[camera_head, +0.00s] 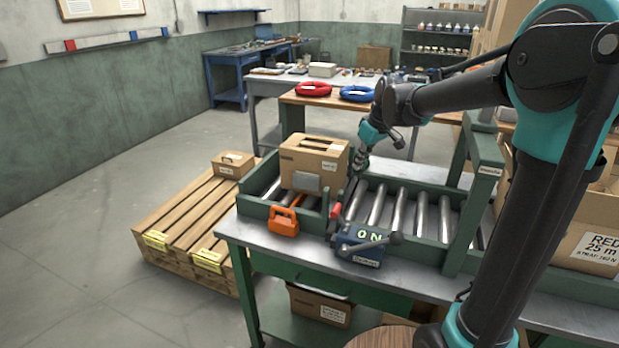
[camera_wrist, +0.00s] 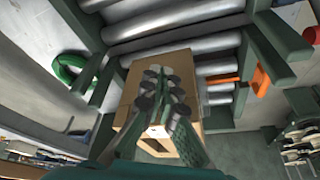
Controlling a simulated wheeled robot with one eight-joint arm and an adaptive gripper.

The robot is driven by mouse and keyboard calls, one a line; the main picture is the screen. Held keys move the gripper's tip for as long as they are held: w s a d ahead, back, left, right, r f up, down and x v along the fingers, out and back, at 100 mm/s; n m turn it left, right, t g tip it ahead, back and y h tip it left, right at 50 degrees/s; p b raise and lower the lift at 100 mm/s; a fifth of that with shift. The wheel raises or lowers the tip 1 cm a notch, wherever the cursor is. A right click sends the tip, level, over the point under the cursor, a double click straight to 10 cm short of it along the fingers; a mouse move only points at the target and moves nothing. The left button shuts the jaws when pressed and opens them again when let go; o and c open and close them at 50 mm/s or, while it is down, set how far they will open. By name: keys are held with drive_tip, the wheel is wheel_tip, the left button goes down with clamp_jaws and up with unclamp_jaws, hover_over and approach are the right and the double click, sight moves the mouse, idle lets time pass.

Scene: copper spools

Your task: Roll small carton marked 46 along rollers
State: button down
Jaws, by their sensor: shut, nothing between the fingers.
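A brown carton (camera_head: 312,165) with a pale label sits upright on the left part of the roller conveyor (camera_head: 400,212); I cannot read a 46 on it. My gripper (camera_head: 360,162) is shut and empty, close by the carton's right side. In the wrist view the shut fingertips (camera_wrist: 163,85) lie in front of the carton (camera_wrist: 183,60) and hide part of it; I cannot tell whether they touch it. Rollers (camera_wrist: 180,22) show past the carton. A smaller carton (camera_head: 233,163) lies on the wooden pallet, its marking too small to read.
A green post (camera_head: 465,205) stands to the right. The rollers right of the carton are bare.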

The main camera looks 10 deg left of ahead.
sight(338, 152)
drive_tip(key=shift+f, duration=4.55)
drive_tip(key=shift+w+a, duration=0.4)
drive_tip(key=shift+a, duration=1.6)
drive_tip(key=shift+w+a, duration=0.35)
drive_tip(key=shift+a, duration=1.65)
drive_tip(key=shift+w+a, duration=0.4)
drive_tip(key=shift+a, duration=1.6)
drive_tip(key=shift+s+d+r, duration=0.1)
drive_tip(key=shift+s+d, duration=0.05)
drive_tip(key=shift+d, duration=0.5)
drive_tip(key=shift+s+d+r, duration=0.1)
drive_tip(key=shift+d, duration=0.55)
drive_tip(key=shift+w+a+r+v, duration=0.1)
drive_tip(key=shift+w+v, duration=0.3)
drive_tip(key=shift+v, duration=1.75)
drive_tip(key=shift+w+a+r+v, duration=0.1)
drive_tip(key=shift+w+v, duration=0.3)
drive_tip(key=shift+v, duration=1.75)
drive_tip(key=shift+w+r+v, duration=0.15)
drive_tip(key=shift+w+v, duration=0.25)
drive_tip(key=shift+v, duration=1.75)
